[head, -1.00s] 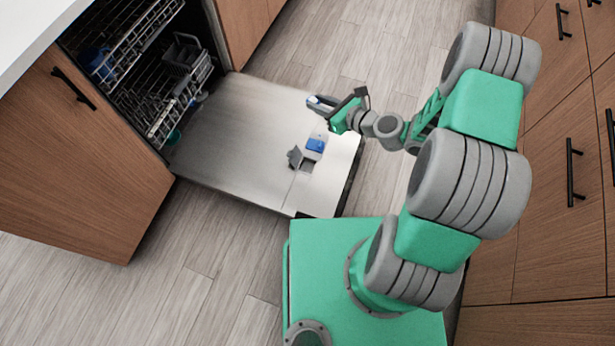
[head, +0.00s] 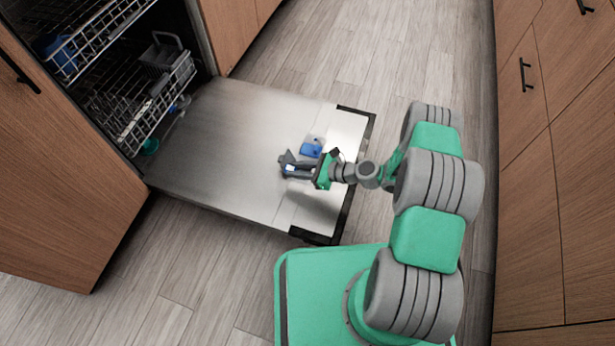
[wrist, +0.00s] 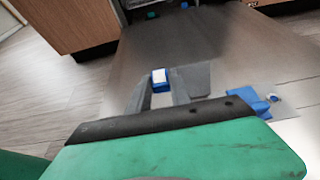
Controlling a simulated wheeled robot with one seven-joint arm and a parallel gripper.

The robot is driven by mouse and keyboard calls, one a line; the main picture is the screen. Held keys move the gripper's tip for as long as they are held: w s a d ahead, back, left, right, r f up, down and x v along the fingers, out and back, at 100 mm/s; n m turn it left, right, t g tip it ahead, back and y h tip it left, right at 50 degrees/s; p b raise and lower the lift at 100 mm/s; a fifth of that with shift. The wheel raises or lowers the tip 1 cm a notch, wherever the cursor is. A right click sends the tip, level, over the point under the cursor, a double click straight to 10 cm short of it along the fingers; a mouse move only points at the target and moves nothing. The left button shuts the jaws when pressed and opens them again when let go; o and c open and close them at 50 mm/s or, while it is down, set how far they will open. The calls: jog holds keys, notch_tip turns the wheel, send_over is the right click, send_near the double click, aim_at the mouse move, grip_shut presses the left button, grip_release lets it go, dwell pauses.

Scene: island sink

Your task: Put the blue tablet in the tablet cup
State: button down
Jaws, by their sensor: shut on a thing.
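My gripper (head: 292,169) is shut on the blue tablet, a small blue block with a white face. The tablet (wrist: 160,78) shows between the two grey fingertips in the wrist view. In the head view, my gripper is at the dispenser on the open dishwasher door, beside its blue part (head: 311,150). A grey flap (wrist: 197,82) stands just beyond and right of the tablet in the wrist view. The tablet cup is mostly hidden behind my fingers. I cannot tell whether the tablet is above the cup or inside it.
The dishwasher door (head: 235,130) lies open and flat, largely bare. Racks (head: 140,110) stand inside the machine at upper left. Wooden cabinets (head: 555,160) stand at right.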

jog(key=w+d+f+b, duration=0.1)
jog(key=f, duration=0.1)
jog(key=w+d+f+b, duration=0.2)
jog(key=f, duration=0.1)
jog(key=shift+w+d+f, duration=0.15)
jog(key=shift+w+f, duration=0.2)
jog(key=f, duration=0.1)
jog(key=f+b, duration=0.2)
jog(key=shift+w+d+f, duration=0.25)
jog(key=shift+f, duration=0.15)
jog(key=shift+r, duration=0.1)
